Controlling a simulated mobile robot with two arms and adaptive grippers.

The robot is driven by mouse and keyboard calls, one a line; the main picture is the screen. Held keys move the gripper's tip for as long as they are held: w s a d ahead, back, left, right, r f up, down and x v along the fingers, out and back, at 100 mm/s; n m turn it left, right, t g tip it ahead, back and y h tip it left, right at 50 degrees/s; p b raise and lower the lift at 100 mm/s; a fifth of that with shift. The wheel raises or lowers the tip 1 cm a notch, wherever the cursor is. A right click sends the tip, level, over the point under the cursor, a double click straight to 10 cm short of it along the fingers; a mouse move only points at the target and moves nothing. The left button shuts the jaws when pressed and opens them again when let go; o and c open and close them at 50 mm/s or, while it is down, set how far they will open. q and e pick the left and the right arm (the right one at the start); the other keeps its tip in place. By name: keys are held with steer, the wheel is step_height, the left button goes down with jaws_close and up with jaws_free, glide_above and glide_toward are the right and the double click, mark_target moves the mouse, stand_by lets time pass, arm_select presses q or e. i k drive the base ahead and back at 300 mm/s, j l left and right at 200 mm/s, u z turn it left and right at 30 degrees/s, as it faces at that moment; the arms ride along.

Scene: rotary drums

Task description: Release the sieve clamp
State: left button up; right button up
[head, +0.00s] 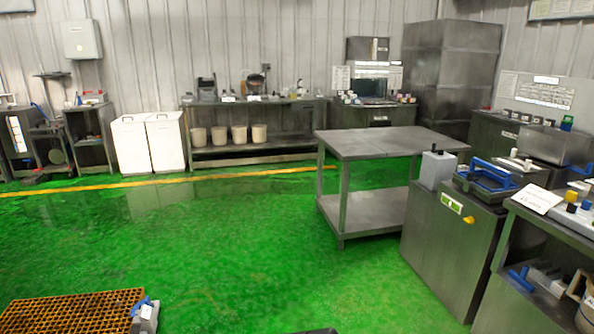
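A blue frame with a handle (490,174) sits on top of a steel machine cabinet (445,240) at the right. It may be the sieve clamp, but it is too small to tell whether it is fastened or loose. The cabinet has a green-and-white label and a yellow knob (469,220) on its front. A grey box (438,170) with a dark knob stands at the cabinet's left corner. Neither of my grippers shows in the head view.
A steel table (385,142) stands left of the cabinet. A shelf unit (535,225) stands at the near right. An orange grate (70,314) lies at bottom left, with a grey-and-blue object (146,317) at its edge. The green floor between is clear.

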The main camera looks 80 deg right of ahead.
mark_target(470, 176)
steer(key=z, duration=4.2)
steer(key=i+l+z, duration=0.15)
steer(key=i+l, duration=0.35)
steer(key=i+l+z, duration=0.2)
steer(key=i+l, duration=0.25)
steer(key=i+l+z, duration=0.15)
steer(key=i+l, duration=0.25)
steer(key=i, duration=0.25)
